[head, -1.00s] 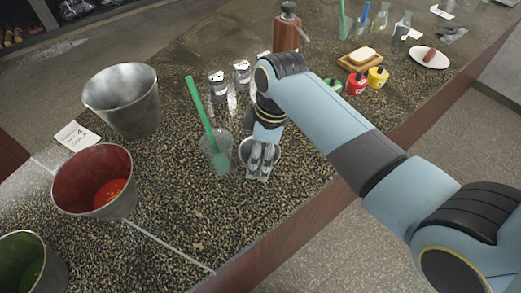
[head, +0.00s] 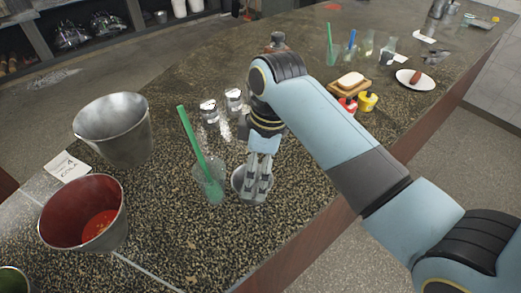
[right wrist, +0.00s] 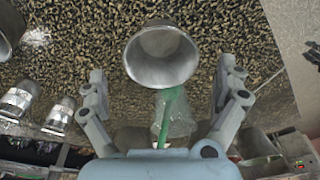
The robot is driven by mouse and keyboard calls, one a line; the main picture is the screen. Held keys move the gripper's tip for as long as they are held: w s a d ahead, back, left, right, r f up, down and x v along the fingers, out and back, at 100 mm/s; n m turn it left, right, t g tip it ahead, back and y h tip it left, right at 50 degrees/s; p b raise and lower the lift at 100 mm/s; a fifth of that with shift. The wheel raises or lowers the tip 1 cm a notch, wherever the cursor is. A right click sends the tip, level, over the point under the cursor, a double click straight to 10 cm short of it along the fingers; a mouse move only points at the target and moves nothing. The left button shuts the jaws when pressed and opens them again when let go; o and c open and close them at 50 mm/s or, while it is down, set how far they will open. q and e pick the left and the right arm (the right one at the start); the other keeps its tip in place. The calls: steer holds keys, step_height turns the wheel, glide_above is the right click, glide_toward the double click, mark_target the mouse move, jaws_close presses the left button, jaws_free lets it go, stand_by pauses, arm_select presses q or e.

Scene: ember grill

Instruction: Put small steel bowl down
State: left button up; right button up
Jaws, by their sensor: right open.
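The small steel bowl (head: 241,187) stands on the speckled counter, just right of the glass with the green straw. It also shows in the right wrist view (right wrist: 162,58), with its round mouth facing the camera and nothing in it. My right gripper (head: 257,198) is over the bowl in the head view and hides part of it. In the right wrist view its two fingers (right wrist: 165,85) are spread wide, with clear gaps between them and the bowl. My left gripper is not in view.
A glass with a green straw (head: 209,185) stands close left of the bowl. Two small shiny shakers (head: 209,111) are behind it. A large steel bucket (head: 113,135) and a red-lined bucket (head: 82,215) stand left. The counter (head: 200,245) in front is clear.

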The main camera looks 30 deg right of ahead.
step_height(320, 180, up, 7)
steer(key=shift+s+d+b, duration=0.3)
steer(key=shift+d+b, duration=0.05)
steer(key=shift+d, duration=0.1)
steer(key=s+d+m+t+h, duration=0.1)
steer(key=s+d+m, duration=0.15)
steer(key=s, duration=0.35)
steer(key=s+d+r+m+t, duration=0.1)
steer(key=s+m, duration=0.3)
steer(key=s, duration=0.1)
steer(key=s+d+m+t+h, duration=0.1)
steer(key=s+d+m, duration=0.15)
steer(key=s, duration=0.35)
step_height(320, 180, down, 38)
steer(key=s+d+f+m+g+b, duration=0.1)
steer(key=s+d+g+b, duration=0.1)
steer(key=b, duration=1)
steer(key=s+f+b, duration=0.5)
steer(key=s+f, duration=0.4)
steer(key=f, duration=0.4)
steer(key=s+d+f+g+b, duration=0.1)
steer(key=s+f+b, duration=0.5)
steer(key=s+f, duration=0.3)
step_height(320, 180, down, 4)
steer(key=shift+s+f, duration=0.1)
steer(key=shift+s, duration=0.2)
